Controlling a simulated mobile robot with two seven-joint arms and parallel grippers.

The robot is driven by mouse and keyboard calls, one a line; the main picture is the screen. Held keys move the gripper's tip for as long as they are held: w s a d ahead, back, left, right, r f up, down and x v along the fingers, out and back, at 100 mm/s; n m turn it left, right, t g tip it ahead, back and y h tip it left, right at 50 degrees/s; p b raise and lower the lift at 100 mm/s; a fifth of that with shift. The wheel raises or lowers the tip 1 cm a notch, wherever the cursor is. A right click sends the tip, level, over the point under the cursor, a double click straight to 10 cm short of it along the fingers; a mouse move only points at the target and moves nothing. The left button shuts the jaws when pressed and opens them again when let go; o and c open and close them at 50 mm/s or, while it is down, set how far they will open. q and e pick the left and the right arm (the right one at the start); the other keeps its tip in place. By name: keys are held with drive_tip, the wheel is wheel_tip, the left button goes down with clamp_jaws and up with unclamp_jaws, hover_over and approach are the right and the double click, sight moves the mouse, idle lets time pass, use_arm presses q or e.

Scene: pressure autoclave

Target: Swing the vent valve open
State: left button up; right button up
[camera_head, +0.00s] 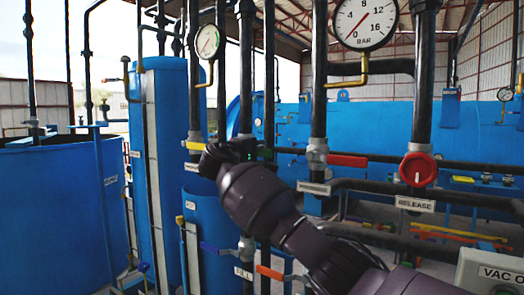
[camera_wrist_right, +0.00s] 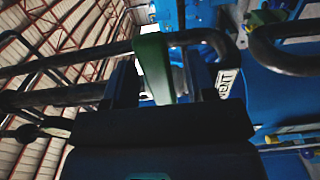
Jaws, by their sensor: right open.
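The vent valve's green lever (camera_wrist_right: 153,65) stands between the two fingers of my right gripper (camera_wrist_right: 163,78) in the right wrist view. The fingers are apart on either side of it, and I see no firm grip on it. A white label (camera_wrist_right: 228,82) beside it seems to read VENT, though it is tilted and partly hidden. In the head view my right gripper (camera_head: 232,150) is at the dark vertical pipes, and it hides most of the valve. Only a small green bit of the lever (camera_head: 265,153) shows there. My left gripper is in neither view.
A red lever (camera_head: 347,161) and a round red RELEASE knob (camera_head: 418,169) sit to the right on neighbouring pipes. A yellow lever (camera_head: 194,145) is close on the left. An orange lever (camera_head: 270,272) is below my arm. Dark pipes crowd the gripper.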

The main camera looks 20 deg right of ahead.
drive_tip(key=shift+x, duration=1.15)
drive_tip(key=shift+c, duration=0.3)
clamp_jaws()
